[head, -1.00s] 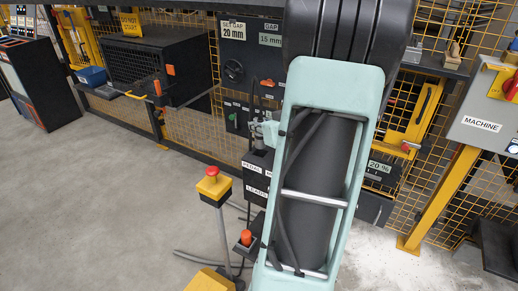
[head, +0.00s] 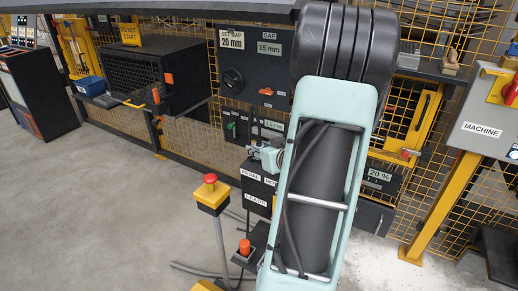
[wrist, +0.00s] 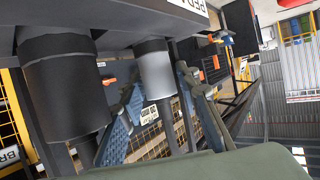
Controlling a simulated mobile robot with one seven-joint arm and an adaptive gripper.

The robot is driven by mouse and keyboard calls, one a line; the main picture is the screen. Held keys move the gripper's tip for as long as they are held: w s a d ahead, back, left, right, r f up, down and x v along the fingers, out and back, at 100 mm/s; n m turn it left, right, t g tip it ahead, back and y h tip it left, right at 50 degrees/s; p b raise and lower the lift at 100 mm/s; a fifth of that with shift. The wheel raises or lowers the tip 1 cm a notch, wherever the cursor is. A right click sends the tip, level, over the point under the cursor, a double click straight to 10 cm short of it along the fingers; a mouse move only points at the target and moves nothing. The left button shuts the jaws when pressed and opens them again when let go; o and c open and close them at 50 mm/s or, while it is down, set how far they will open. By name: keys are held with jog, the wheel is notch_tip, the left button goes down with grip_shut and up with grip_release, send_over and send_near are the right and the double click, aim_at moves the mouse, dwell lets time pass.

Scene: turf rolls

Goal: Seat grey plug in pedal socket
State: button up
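The grey plug (wrist: 158,76) is a light grey cylinder with a darker upper part, in the middle of the wrist view. My gripper (wrist: 161,78) has a blue-grey ribbed pad on each side of it; the pads appear to touch its sides. In the head view my gripper (head: 258,150) is at the dark box (head: 259,187) labelled PEDAL, MOTOR and LEADS, partly hidden by my arm. The pedal socket opening cannot be made out. A PEDAL label shows at the top of the wrist view. I cannot tell whether the plug is inside the socket.
A larger dark cylinder (wrist: 65,88) stands close on the left in the wrist view. Open floor (head: 100,210) lies to the left.

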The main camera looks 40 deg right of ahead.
jog(key=shift+r, duration=0.25)
jog(key=p+v, duration=0.2)
jog(key=v, duration=0.8)
jog(key=shift+s+r, duration=0.25)
jog(key=shift+s, duration=0.1)
jog(key=shift+s+a+r, duration=0.15)
jog(key=shift+s+a, duration=0.05)
jog(key=shift+s, duration=0.4)
